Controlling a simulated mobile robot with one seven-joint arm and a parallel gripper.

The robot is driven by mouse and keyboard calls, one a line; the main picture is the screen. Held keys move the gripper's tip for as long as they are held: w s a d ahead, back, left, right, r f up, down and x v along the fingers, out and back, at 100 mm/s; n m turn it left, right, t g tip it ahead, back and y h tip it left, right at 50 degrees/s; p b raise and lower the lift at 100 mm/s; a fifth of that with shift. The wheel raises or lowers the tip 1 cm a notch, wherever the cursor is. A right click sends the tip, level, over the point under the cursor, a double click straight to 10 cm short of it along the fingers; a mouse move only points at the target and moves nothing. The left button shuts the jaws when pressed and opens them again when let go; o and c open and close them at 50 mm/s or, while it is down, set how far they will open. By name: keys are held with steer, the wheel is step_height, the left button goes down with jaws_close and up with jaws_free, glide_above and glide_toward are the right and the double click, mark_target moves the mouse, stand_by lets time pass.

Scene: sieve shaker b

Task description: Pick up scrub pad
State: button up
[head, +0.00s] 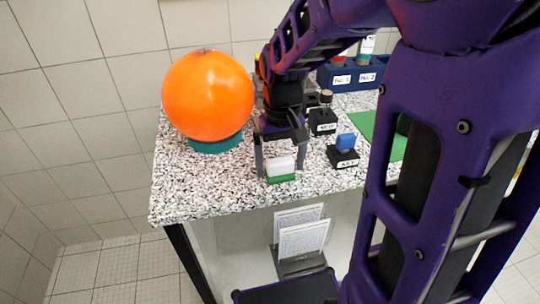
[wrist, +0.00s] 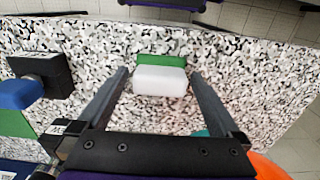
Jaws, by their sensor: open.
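The scrub pad (head: 281,170), white with a green layer, lies on the speckled counter near its front edge. It also shows in the wrist view (wrist: 160,80), where the white block lies between the finger lines with a green strip on its far side. My gripper (head: 281,170) is open, with one finger on each side of the pad. In the wrist view my gripper (wrist: 163,75) shows gaps between both fingers and the pad. I cannot tell the exact height of the fingertips over the counter.
An orange ball (head: 208,95) sits on a teal ring (head: 216,143) to the left. A black block with a blue top (head: 345,150) stands to the right, near a green mat (head: 380,133). A blue labelled rack (head: 352,77) is behind. The counter (head: 190,190) is clear at front left.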

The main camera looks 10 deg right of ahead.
mark_target(280, 160)
steer(key=c, duration=1.3)
step_height(280, 160, up, 10)
steer(key=shift+r+p, duration=0.1)
steer(key=shift+p, duration=1.1)
